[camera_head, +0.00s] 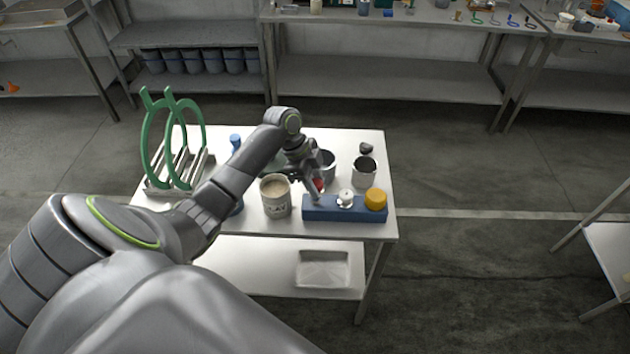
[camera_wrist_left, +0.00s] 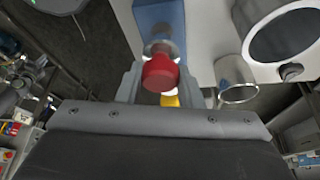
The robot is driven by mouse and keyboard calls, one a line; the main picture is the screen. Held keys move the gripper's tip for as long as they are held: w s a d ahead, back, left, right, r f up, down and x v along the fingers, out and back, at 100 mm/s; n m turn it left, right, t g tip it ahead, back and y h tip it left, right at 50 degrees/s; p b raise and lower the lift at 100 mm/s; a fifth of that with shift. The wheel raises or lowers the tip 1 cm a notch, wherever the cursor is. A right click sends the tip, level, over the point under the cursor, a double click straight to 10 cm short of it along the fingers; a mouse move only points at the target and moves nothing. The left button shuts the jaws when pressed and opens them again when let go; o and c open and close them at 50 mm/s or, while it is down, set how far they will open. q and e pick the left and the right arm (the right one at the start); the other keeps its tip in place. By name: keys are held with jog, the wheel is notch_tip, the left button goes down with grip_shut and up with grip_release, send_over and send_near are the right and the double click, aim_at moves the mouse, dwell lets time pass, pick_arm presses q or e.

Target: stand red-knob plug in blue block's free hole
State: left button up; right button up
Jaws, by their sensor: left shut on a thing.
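The blue block (camera_head: 345,211) lies along the front right of the white table. A white-knob plug (camera_head: 345,198) stands at its middle and a yellow-knob plug (camera_head: 376,199) at its right end. My left gripper (camera_head: 317,192) is shut on the red-knob plug (camera_head: 319,184) at the block's left end. In the left wrist view the red knob (camera_wrist_left: 160,72) is between the fingers, with metallic parts behind it and the blue block (camera_wrist_left: 158,14) beyond. The plug's lower end and the hole are hidden, so I cannot tell whether it is in the hole. My right gripper is not in view.
A cream cup (camera_head: 275,197) stands close left of the block. Two grey metal cups, one at the right (camera_head: 364,172), stand behind it. A green ring stand (camera_head: 172,150) is at the table's left. The lower shelf holds a clear tray (camera_head: 323,269).

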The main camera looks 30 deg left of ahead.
pick_arm(q)
jog(key=shift+f+b, duration=1.2)
jog(key=shift+f, duration=0.75)
jog(key=o, duration=1.1)
jog(key=shift+a+r, duration=0.1)
jog(key=b+v, duration=0.3)
jog(key=v, duration=1.4)
jog(key=shift+r, duration=0.15)
